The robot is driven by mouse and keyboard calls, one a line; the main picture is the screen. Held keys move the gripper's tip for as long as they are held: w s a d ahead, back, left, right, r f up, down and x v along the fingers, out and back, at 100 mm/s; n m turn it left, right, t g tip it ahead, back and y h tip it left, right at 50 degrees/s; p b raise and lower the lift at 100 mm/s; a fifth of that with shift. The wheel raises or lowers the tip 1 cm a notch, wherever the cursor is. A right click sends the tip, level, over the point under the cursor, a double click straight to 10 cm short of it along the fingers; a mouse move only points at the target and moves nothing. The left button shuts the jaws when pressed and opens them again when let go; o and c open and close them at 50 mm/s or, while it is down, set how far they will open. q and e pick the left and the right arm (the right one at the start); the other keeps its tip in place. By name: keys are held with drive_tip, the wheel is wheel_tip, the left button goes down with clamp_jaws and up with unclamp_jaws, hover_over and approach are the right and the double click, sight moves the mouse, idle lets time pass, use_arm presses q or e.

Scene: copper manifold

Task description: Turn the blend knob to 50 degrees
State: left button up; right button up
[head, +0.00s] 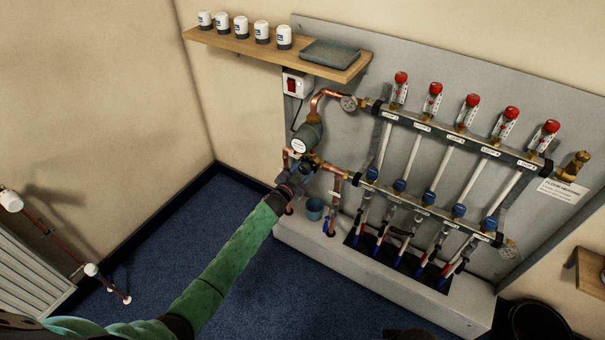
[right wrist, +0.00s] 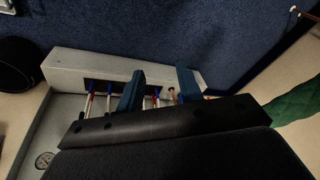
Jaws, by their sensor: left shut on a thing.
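My left arm reaches in from the lower left to the pipework at the manifold's left end. My left gripper (head: 301,170) is shut at the mixing valve below the grey-green pump (head: 307,136). The blend knob is hidden between its fingers, so its scale and angle cannot be read. My right gripper (right wrist: 160,86) shows in the right wrist view with its two blue fingers apart and nothing between them. It is away from the valve.
The manifold rails (head: 456,133) carry several red-capped flow meters and blue caps. A wooden shelf (head: 235,42) is above. Blue floor (head: 180,240) is open at left.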

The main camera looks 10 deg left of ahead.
use_arm(q)
drive_tip(key=shift+f+m+b, duration=0.15)
drive_tip(key=shift+m+b, duration=0.2)
drive_tip(key=shift+m, duration=0.65)
drive_tip(key=m+b, duration=0.1)
drive_tip(key=m, duration=0.2)
drive_tip(key=shift+m+b, duration=0.3)
drive_tip(key=shift+m, duration=0.1)
drive_tip(key=shift+m+b, duration=0.4)
drive_tip(key=shift+m, duration=0.4)
drive_tip(key=shift+m+b, duration=0.35)
drive_tip(key=shift+m, duration=0.55)
drive_tip(key=shift+m+b, duration=0.3)
drive_tip(key=shift+m, duration=0.4)
drive_tip(key=shift+m+b, duration=0.4)
drive_tip(key=shift+m, duration=0.7)
use_arm(e)
drive_tip(key=w+a+f+t+y, duration=0.2)
drive_tip(key=a+f, duration=0.5)
drive_tip(key=f, duration=0.3)
drive_tip(key=shift+w+f, duration=0.25)
drive_tip(key=shift+w, duration=0.15)
use_arm(q)
drive_tip(key=o, duration=1)
use_arm(e)
drive_tip(key=shift+d, duration=0.1)
